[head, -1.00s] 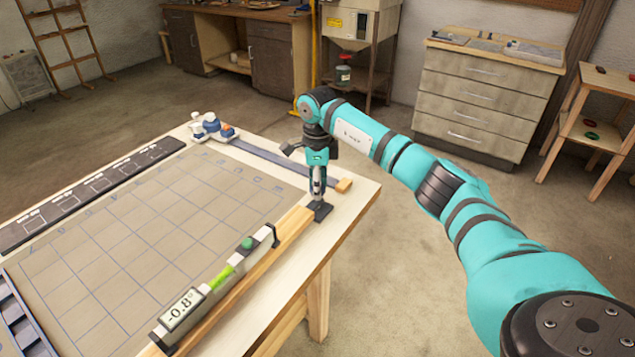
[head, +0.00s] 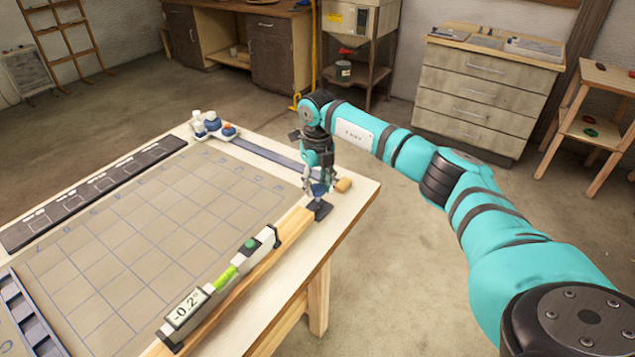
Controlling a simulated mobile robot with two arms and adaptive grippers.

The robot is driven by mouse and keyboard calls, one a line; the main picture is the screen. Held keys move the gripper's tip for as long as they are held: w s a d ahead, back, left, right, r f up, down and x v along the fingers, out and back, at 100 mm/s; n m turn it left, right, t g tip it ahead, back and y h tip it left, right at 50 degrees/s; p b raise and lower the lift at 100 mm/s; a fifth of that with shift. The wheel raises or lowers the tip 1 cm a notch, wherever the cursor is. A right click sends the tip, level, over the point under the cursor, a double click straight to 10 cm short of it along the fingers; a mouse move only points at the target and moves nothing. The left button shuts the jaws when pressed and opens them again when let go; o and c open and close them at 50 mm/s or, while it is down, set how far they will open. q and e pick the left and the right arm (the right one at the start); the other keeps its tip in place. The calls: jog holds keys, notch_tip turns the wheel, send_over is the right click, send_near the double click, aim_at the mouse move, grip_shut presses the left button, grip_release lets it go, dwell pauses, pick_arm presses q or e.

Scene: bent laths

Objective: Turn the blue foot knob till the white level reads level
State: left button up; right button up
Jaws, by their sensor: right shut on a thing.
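The white level (head: 240,257) lies along a wooden lath (head: 245,275) at the front edge of the table. Its display reads -0.2°, and it has a green vial and a green button. The blue foot knob (head: 318,188) is at the lath's far end, above a dark foot (head: 320,210). My right gripper (head: 318,184) points down at it and is shut on it, covering most of it. My left gripper is not in view.
The table (head: 348,205) bears a gridded mat (head: 150,220), a dark strip (head: 90,195) and a tray of small bottles (head: 212,128). A small wooden block (head: 343,185) sits close beside my right gripper. A drawer cabinet (head: 480,95) stands behind, with open floor between.

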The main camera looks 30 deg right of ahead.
aim_at(318, 187)
jog(key=shift+r+m+p, duration=0.15)
jog(key=shift+m+p, duration=0.35)
jog(key=shift+m, duration=1.7)
jog(key=shift+w, duration=0.1)
jog(key=o, duration=1.2)
jog(key=shift+c, duration=0.2)
notch_tip(318, 187, up, 12)
